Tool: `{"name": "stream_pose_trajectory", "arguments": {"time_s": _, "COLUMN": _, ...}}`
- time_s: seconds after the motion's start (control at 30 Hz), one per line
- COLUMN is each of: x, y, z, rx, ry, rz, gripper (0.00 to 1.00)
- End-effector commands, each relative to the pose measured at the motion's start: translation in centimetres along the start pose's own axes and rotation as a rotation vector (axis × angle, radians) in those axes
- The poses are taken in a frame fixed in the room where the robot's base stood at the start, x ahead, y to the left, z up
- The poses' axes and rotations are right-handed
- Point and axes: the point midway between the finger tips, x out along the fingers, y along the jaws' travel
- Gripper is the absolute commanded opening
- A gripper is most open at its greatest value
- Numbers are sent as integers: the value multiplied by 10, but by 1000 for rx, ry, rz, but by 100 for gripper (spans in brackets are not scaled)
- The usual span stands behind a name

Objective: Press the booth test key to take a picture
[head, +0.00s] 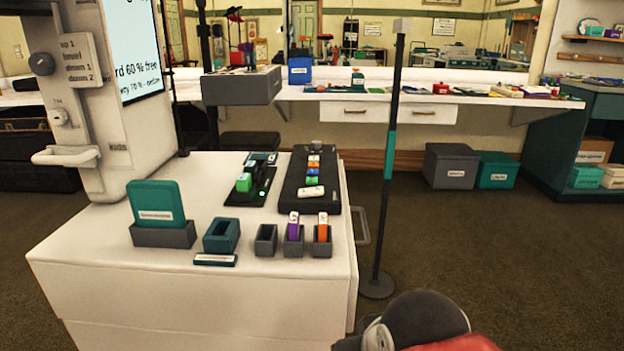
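The photo booth (95,130) is a white unit at the far left with a lit screen (138,45) and text labels. A round grey knob (42,64) and a smaller round knob (60,117) sit on its side. On the white counter (200,285), a black panel (318,200) carries a row of coloured keys (313,170) and a white labelled piece (311,192). A black device (250,192) with a green block (244,182) lies left of it. I cannot read which part is the test key. My gripper is not in view; part of my arm shows at the bottom right.
Small grey holders (266,241) stand at the counter's front, two with purple (294,230) and orange (322,230) pieces. A teal card (155,203) and an empty-looking teal holder (221,236) are left. A dark pole (388,160) stands right of the counter. Carpet (500,250) is clear at right.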

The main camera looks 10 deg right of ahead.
Motion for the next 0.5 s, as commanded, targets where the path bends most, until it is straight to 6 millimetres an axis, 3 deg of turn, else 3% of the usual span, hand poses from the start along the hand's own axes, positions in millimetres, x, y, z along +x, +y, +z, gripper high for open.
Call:
{"name": "stream_pose_trajectory", "arguments": {"time_s": 0.03, "x": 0, "y": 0, "z": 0, "rx": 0, "ry": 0, "rz": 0, "gripper": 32}}
{"name": "stream_pose_trajectory", "arguments": {"time_s": 0.3, "x": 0, "y": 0, "z": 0, "rx": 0, "ry": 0, "rz": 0, "gripper": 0}}
{"name": "stream_pose_trajectory", "arguments": {"time_s": 0.5, "x": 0, "y": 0, "z": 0, "rx": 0, "ry": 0, "rz": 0, "gripper": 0}}
